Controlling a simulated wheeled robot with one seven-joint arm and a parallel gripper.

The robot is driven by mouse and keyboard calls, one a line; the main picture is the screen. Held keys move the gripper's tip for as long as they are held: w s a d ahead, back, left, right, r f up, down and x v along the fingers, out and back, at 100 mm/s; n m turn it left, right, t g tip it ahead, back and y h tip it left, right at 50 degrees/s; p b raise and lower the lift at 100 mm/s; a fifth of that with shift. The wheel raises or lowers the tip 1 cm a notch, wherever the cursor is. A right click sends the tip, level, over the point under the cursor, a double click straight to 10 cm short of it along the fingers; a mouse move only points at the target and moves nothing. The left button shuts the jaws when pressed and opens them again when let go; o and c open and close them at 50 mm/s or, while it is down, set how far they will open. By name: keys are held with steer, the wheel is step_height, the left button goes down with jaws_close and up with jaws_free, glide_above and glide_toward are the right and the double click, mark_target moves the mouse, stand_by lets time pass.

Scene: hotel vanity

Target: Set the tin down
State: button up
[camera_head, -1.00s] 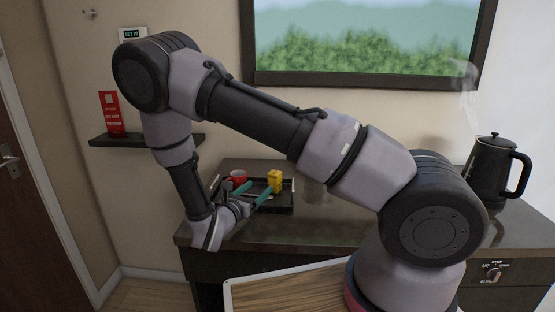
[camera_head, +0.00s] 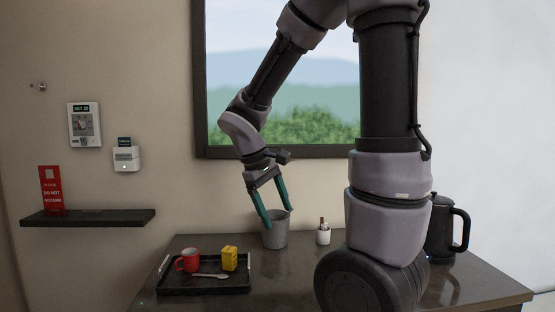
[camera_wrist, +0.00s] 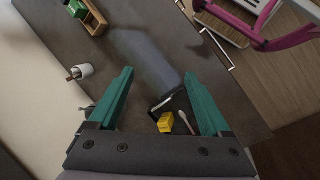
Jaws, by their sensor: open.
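The yellow tin (camera_head: 230,258) stands upright on the black tray (camera_head: 205,290) at the left of the vanity top, next to a red mug (camera_head: 188,260) and a spoon (camera_head: 211,276). The tin (camera_wrist: 166,122) also shows low between my fingers in the wrist view, well below them. My gripper (camera_head: 278,216) is open, with its teal fingers pointing down. In the head view the fingers overlap the grey bucket (camera_head: 275,238); I cannot tell whether they touch it. The gap between the fingers (camera_wrist: 160,82) holds nothing.
A white cup (camera_head: 323,236) with small items stands right of the bucket. A black kettle (camera_head: 440,228) is at the far right, partly behind my arm. A wall shelf (camera_head: 88,217) holds a red sign (camera_head: 51,190). The counter between tray and bucket is clear.

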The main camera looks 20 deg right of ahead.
steer(key=s+a+r+m+t+y, duration=0.1)
steer(key=s+r+m+t+y, duration=0.2)
steer(key=r, duration=0.3)
steer(key=s+a+r+m+t+y, duration=0.1)
steer(key=s+r+m+t+y, duration=0.2)
steer(key=r, duration=0.4)
steer(key=shift+s+r+m+t, duration=0.2)
steer(key=shift+m+t, duration=0.4)
steer(key=shift+m, duration=0.7)
steer(key=shift+a, duration=0.1)
